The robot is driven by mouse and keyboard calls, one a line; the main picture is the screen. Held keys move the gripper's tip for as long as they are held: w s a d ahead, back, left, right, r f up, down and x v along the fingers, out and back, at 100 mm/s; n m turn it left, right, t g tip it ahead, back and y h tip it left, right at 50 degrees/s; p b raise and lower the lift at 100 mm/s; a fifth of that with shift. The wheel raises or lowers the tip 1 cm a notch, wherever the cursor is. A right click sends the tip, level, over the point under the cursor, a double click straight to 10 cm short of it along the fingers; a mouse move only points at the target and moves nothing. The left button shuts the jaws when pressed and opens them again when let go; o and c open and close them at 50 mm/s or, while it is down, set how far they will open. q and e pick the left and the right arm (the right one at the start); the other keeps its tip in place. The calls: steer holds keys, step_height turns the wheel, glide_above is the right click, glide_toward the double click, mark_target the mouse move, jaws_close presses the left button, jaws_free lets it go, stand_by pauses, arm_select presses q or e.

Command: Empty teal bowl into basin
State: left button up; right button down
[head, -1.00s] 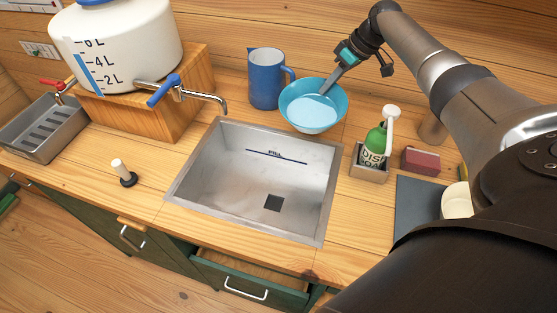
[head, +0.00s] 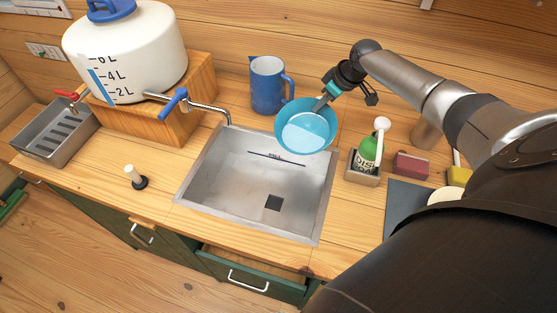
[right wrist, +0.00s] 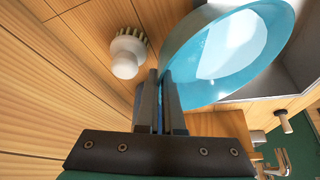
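The teal bowl (head: 318,142) hangs over the back right edge of the basin and tilts toward it. Pale liquid (head: 304,132) shows inside the bowl. My right gripper (head: 325,98) is shut on the bowl's far rim. The right wrist view shows the fingers (right wrist: 160,102) closed at the wall of the bowl (right wrist: 184,45). The steel basin (head: 240,180) is set in the counter, with a dark square drain and a fill line; no liquid shows in it. My left gripper is not in view.
A blue jug (head: 268,86) stands left of the bowl. A white water tank (head: 130,55) with a spout is at the left. A soap bottle (head: 367,152) in a caddy stands right of the basin. A white-handled plug (head: 134,177) stands on the left counter.

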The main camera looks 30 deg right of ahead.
mark_target(311, 128)
steer(key=shift+s+a+r+t+h+p, duration=0.2)
steer(key=shift+a+p, duration=0.25)
steer(key=shift+p, duration=0.5)
steer(key=shift+s+a+r+t+h+p, duration=0.15)
steer(key=shift+a+h+p, duration=0.25)
steer(key=shift+p, duration=0.5)
steer(key=shift+s+a+r+t+h+p, duration=0.2)
steer(key=shift+a+p, duration=0.25)
steer(key=shift+p, duration=0.5)
steer(key=shift+s+a+r+n+h+p, duration=0.1)
steer(key=shift+s+a+n+h+p, duration=0.25)
steer(key=shift+a+p, duration=0.5)
steer(key=shift+s+t, duration=0.1)
steer(key=shift+t, duration=0.15)
steer(key=shift+s+a+r+h+p, duration=0.2)
steer(key=shift+a+r+h+p, duration=0.35)
steer(key=shift+p, duration=0.15)
steer(key=shift+s+a+r+t+h, duration=0.25)
steer(key=shift+a+r+t+h, duration=0.05)
steer(key=shift+a+r, duration=0.1)
steer(key=shift+s+a+r+n+t+h, duration=0.4)
steer(key=shift+a+r+t+h, duration=0.15)
steer(key=shift+a+r, duration=0.25)
steer(key=shift+s+a+r+t+h+b, duration=0.4)
steer(key=shift+a+r+h+b, duration=0.25)
steer(key=shift+a+h+b, duration=0.2)
